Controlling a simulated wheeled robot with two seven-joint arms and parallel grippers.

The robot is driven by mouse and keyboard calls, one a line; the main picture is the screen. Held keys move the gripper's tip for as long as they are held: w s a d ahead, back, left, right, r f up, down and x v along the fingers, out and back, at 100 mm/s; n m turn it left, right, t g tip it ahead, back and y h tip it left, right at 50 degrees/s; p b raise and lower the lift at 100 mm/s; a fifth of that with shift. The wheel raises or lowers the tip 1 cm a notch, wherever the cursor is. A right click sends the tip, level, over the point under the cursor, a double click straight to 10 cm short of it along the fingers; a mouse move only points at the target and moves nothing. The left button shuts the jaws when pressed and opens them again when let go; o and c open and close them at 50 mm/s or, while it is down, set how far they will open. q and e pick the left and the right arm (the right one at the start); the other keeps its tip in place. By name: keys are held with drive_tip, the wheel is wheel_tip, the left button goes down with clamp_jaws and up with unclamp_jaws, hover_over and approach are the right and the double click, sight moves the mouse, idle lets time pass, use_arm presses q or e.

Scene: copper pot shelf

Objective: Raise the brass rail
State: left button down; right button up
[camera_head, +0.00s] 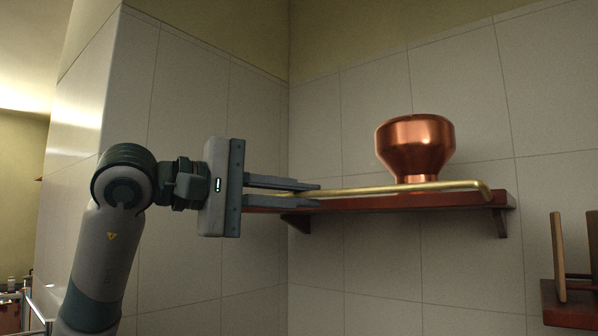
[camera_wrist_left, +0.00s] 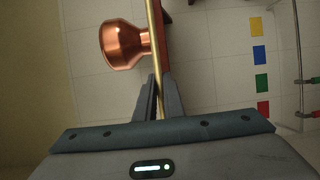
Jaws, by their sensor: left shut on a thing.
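The brass rail (camera_head: 405,188) runs along the front of a dark red wooden shelf (camera_head: 375,202), with its right end bent down at the shelf. It also shows in the left wrist view (camera_wrist_left: 153,40), running up from between the fingers. My left gripper (camera_head: 318,194) is at the rail's left part and is shut on it; in the wrist view the fingers (camera_wrist_left: 162,98) lie on both sides of the rail. A copper pot (camera_head: 415,148) stands on the shelf behind the rail, apart from the gripper. The rail's left end is hidden by my gripper. My right gripper is in neither view.
A second wooden shelf with upright boards (camera_head: 558,258) is at the lower right. Tiled walls meet in a corner behind the shelf. Coloured squares (camera_wrist_left: 260,55) show on the wall in the wrist view. The space below the shelf looks clear.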

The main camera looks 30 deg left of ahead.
use_arm(q)
drive_tip(key=w+r+n+g+y+p, duration=0.3)
drive_tip(key=g+p, duration=0.4)
drive_tip(key=g, duration=0.6)
drive_tip(key=shift+w+d+r+n+g+y+p, duration=0.45)
drive_tip(key=shift+w+r, duration=0.3)
drive_tip(key=shift+w, duration=0.65)
drive_tip(key=c, duration=1.9)
unclamp_jaws()
drive_tip(key=shift+w+r, duration=0.1)
drive_tip(key=shift+o, duration=0.2)
drive_tip(key=shift+a+r, duration=0.1)
drive_tip(key=shift+r, duration=0.05)
